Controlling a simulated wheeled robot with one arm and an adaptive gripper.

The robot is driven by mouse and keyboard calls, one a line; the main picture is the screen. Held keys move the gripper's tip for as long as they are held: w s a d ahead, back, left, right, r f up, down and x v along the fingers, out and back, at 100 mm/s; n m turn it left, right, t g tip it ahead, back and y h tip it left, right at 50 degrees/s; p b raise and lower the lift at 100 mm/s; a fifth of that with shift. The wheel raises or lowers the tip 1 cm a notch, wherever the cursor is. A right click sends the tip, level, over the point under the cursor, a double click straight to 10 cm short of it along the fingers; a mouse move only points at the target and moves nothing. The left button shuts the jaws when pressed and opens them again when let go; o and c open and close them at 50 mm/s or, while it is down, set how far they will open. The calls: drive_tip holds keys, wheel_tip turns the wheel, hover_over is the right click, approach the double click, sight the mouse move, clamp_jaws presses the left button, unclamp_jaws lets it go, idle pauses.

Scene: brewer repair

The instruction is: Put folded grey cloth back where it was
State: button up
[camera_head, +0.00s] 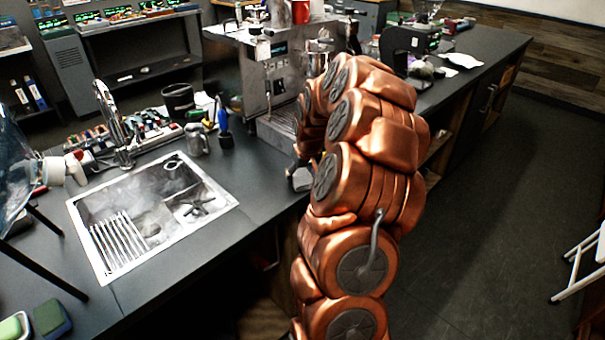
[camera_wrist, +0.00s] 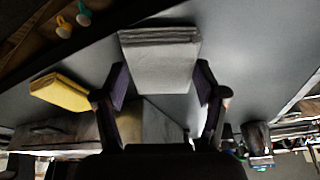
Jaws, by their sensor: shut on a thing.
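The folded grey cloth (camera_wrist: 158,62) is in the wrist view, a flat light-grey block with layered edges. My gripper (camera_wrist: 161,80) has one dark-padded finger at each side of it and is shut on the cloth. A dark grey counter surface (camera_wrist: 245,60) spreads beyond the cloth. I cannot tell whether the cloth touches it.
A yellow folded cloth (camera_wrist: 61,93) lies left of my gripper in the wrist view. In the head view, a sink (camera_head: 150,215) is left of my arm. An espresso machine (camera_head: 275,75) stands behind it. Open floor (camera_head: 490,210) is at right.

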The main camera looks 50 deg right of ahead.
drive_tip(key=shift+f, duration=0.1)
drive_tip(key=shift+f, duration=0.1)
drive_tip(key=o, duration=1)
